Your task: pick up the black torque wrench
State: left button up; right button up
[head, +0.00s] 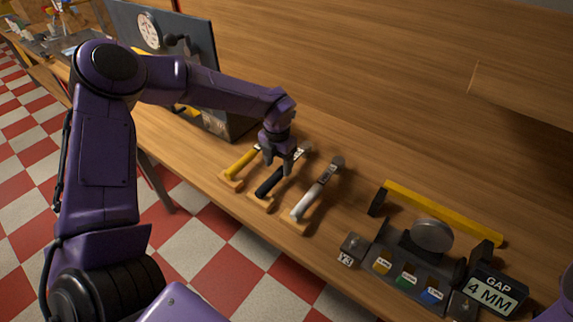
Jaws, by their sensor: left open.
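The black torque wrench (267,186) lies on a small wooden rest on the bench, between a yellow-handled wrench (241,163) and a white-handled wrench (308,199). Its black handle points toward the bench's front edge, and part of its far end is hidden by my gripper. My left gripper (277,169) is open and points down over the far part of the black wrench. Whether its fingers touch the wrench cannot be told. My right gripper is not in view.
A dark panel box (205,50) with a dial stands behind my left arm. To the right are a fixture with a yellow bar (440,212), a round grey disc (431,236), several coloured blocks and a "GAP 4 MM" display (492,293). The bench's front edge is close to the wrenches.

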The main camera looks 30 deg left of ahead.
aim_at(279, 171)
pick_arm(q)
notch_tip(279, 171, down, 3)
jog(key=shift+p, duration=0.3)
jog(key=shift+d+f, duration=0.1)
jog(key=shift+f, duration=0.2)
grip_shut()
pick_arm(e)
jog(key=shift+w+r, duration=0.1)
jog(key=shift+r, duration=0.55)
